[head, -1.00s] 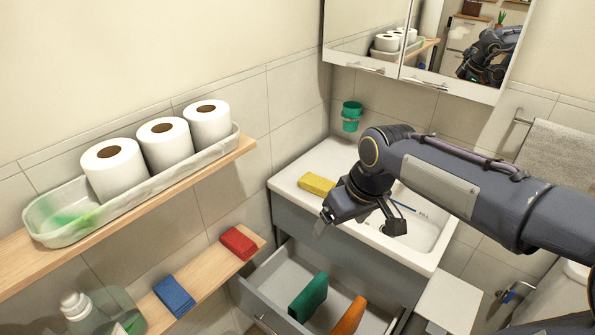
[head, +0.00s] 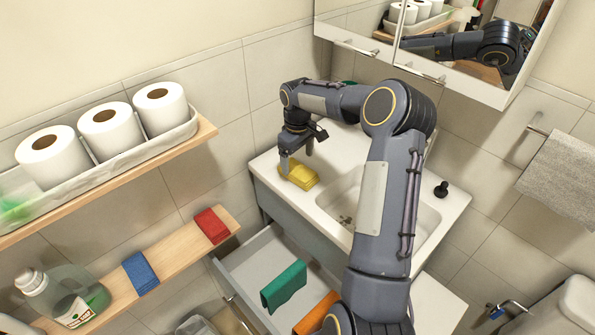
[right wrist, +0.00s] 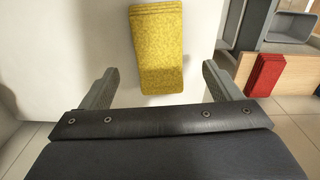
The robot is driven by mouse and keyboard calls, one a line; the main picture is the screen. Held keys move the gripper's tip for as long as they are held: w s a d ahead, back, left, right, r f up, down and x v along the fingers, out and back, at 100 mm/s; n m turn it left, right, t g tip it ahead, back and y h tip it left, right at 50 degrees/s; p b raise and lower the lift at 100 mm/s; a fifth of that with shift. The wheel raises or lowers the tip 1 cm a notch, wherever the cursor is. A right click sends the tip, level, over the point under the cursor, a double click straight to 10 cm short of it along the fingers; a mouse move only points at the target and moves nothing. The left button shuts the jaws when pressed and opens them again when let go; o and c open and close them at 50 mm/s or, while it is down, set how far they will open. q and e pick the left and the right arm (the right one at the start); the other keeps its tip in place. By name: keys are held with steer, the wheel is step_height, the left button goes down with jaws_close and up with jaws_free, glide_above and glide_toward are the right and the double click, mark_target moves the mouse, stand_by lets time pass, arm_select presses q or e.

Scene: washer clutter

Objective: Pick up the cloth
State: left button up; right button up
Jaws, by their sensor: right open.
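A folded yellow cloth (head: 298,177) lies on the left part of the white sink top. It also shows in the right wrist view (right wrist: 157,50), between and ahead of the fingers. My right gripper (head: 297,160) is open and empty, just above the yellow cloth. Other folded cloths are in view: a red one (head: 212,226) and a blue one (head: 140,273) on the lower wooden shelf, and a green one (head: 284,286) and an orange one (head: 317,314) in the open drawer. My left gripper is not in view.
The open drawer (head: 240,262) juts out below the sink. The sink basin (head: 345,205) lies right of the yellow cloth, partly behind my arm. A mirror cabinet (head: 440,75) hangs above. Toilet rolls (head: 110,130) and a soap bottle (head: 60,295) stand on the left shelves.

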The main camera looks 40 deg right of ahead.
mark_target(299, 169)
step_height(299, 169, down, 4)
steer(key=shift+s+d+r, duration=0.1)
steer(key=shift+r, duration=0.15)
steer(key=c, duration=1.1)
steer(key=shift+r, duration=0.15)
